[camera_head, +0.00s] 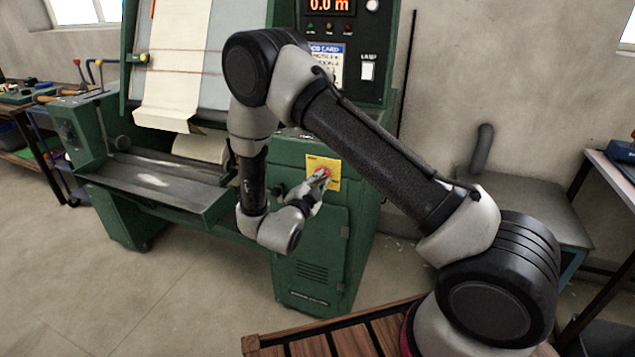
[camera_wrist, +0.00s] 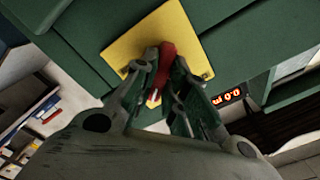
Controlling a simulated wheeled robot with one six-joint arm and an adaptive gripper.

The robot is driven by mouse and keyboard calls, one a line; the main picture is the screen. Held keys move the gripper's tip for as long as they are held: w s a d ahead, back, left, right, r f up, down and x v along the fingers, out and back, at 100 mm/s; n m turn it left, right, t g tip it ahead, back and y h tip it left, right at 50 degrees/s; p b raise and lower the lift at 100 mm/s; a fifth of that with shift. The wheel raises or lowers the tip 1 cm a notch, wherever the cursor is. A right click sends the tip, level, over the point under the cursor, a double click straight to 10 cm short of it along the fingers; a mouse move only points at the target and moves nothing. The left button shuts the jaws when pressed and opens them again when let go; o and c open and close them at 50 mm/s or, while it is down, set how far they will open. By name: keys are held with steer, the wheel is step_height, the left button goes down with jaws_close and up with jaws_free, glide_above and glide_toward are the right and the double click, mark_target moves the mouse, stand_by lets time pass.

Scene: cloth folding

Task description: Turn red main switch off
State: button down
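The red main switch (camera_wrist: 166,57) is a rotary handle on a yellow plate (camera_wrist: 127,49). The plate (camera_head: 312,163) is fixed to the front of the green machine, where the red switch (camera_head: 323,173) shows small and partly covered by my gripper. My gripper (camera_head: 319,181) reaches the switch from the front. In the wrist view my gripper (camera_wrist: 162,72) has one finger on each side of the red handle, with both fingertips close against it. It looks shut on the handle. Part of the handle is hidden behind the fingers.
The green machine (camera_head: 335,236) has a display (camera_head: 328,6) reading 0.0 m and a white lamp switch (camera_head: 368,71). White cloth (camera_head: 178,60) hangs at its left above a metal tray (camera_head: 150,180). A grey table (camera_head: 535,205) stands at right. Floor at left is clear.

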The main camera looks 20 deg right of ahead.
steer(key=shift+n, duration=5)
steer(key=shift+f, duration=0.1)
steer(key=c, duration=1.4)
jaws_free()
steer(key=shift+c, duration=0.2)
steer(key=v, duration=1.2)
